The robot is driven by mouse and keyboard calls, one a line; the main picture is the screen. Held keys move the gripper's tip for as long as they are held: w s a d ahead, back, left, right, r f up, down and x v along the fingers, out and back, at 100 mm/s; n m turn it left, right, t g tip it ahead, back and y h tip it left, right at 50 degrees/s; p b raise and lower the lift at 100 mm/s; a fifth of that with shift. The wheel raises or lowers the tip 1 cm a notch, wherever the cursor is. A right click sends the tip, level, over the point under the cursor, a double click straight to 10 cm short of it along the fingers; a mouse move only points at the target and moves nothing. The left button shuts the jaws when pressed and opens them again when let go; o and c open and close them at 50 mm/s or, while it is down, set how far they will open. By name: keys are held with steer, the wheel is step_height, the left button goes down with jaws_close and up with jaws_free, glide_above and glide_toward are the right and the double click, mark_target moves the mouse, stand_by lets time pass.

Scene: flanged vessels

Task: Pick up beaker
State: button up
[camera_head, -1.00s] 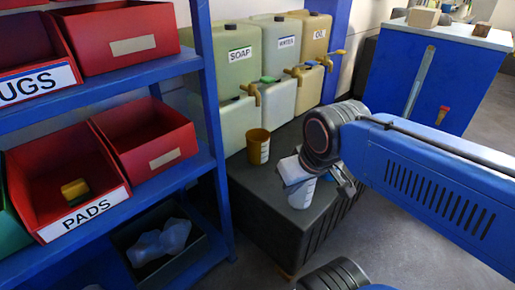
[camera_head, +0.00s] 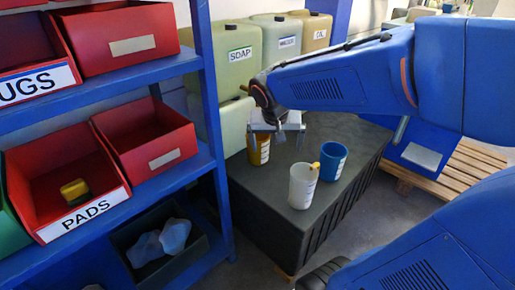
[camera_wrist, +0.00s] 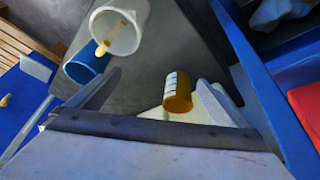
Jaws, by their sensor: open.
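Three beakers stand on a dark crate-like block (camera_head: 262,210). The amber beaker (camera_head: 260,157) is at the back left, partly hidden by my gripper. The white beaker (camera_head: 302,188) is in front, with a small yellow piece at its rim. The blue beaker (camera_head: 333,162) is to its right. My gripper (camera_head: 276,138) is over the amber beaker's side of the block, open and empty. In the wrist view, the amber beaker (camera_wrist: 178,95) shows between the two fingers, nearer the right one; whether they are level with it I cannot tell. The white (camera_wrist: 120,28) and blue (camera_wrist: 85,66) beakers lie beyond the left finger.
A blue shelf (camera_head: 215,130) with red bins stands close on the left. Containers marked SOAP (camera_head: 240,55) and others line the back of the block. A wooden pallet (camera_head: 463,165) is at the right. The block's front part is bare.

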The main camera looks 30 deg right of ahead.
mark_target(259, 135)
steer(key=w+d+f+m, duration=0.1)
steer(key=w+f, duration=0.1)
steer(key=w, duration=0.5)
steer(key=w+f+m+h, duration=0.1)
steer(key=w+f+m, duration=0.1)
steer(key=w, duration=0.4)
steer(key=w+d+f+m+h, duration=0.1)
steer(key=w+f+m, duration=0.1)
steer(key=w+f, duration=0.2)
steer(key=shift+w+d+f, duration=0.15)
steer(key=shift+w+d, duration=0.05)
steer(key=shift+w, duration=0.7)
steer(key=shift+w+d+f, duration=0.1)
steer(key=shift+w+d, duration=0.05)
steer(key=shift+w, duration=0.75)
steer(key=shift+w+d+m, duration=0.1)
steer(key=shift+w+m, duration=0.05)
steer(key=shift+m, duration=0.15)
steer(key=shift+w+d+f+h, duration=0.2)
steer(key=shift+d+f, duration=0.1)
steer(key=shift+f, duration=0.15)
steer(key=shift+w+d+f+h, duration=0.15)
steer(key=shift+d+f, duration=0.15)
steer(key=shift+f, duration=0.15)
steer(key=shift+a+x, duration=0.1)
steer(key=shift+x, duration=1.3)
steer(key=shift+a+x, duration=0.15)
steer(key=shift+x, duration=1.2)
steer(key=shift+s+f, duration=0.1)
steer(key=c, duration=1.6)
